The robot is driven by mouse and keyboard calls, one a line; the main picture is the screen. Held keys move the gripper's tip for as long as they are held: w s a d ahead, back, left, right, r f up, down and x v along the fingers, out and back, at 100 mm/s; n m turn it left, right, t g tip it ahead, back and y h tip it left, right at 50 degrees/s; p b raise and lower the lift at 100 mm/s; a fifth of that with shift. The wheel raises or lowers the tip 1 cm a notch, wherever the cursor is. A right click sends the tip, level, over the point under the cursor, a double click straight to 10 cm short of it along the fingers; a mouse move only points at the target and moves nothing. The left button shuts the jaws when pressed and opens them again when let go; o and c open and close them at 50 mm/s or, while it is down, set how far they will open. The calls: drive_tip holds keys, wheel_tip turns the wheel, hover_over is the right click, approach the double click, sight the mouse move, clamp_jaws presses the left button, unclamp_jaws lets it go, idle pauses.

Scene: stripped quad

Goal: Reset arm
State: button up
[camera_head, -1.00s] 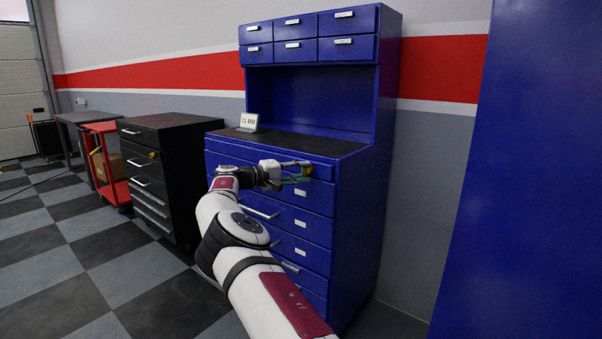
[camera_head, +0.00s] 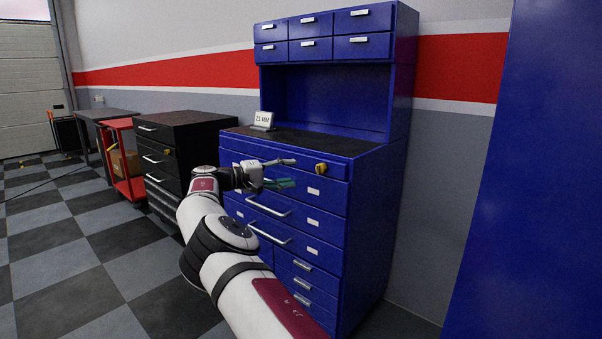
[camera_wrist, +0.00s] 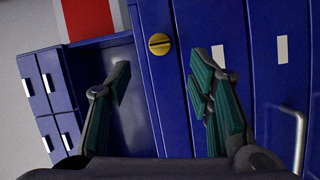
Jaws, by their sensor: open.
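My gripper (camera_head: 287,173) is open and empty in front of the upper drawers of the blue cabinet (camera_head: 366,220). In the wrist view its two green-padded fingers (camera_wrist: 162,92) are spread wide apart. A yellow knob (camera_head: 321,168) sits on the top drawer front, to the right of my gripper and apart from it. The knob also shows in the wrist view (camera_wrist: 159,44), beyond and between the fingers. My arm reaches up from the bottom of the head view.
A small sign (camera_head: 264,120) stands on the cabinet's dark worktop (camera_head: 310,141). A black drawer chest (camera_head: 185,140) and a red cart (camera_head: 124,160) stand to the left. A blue surface (camera_head: 535,200) fills the right side. Checkered floor (camera_head: 70,260) is open at left.

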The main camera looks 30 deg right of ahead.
drive_tip(key=shift+a, duration=1.05)
drive_tip(key=shift+r, duration=0.1)
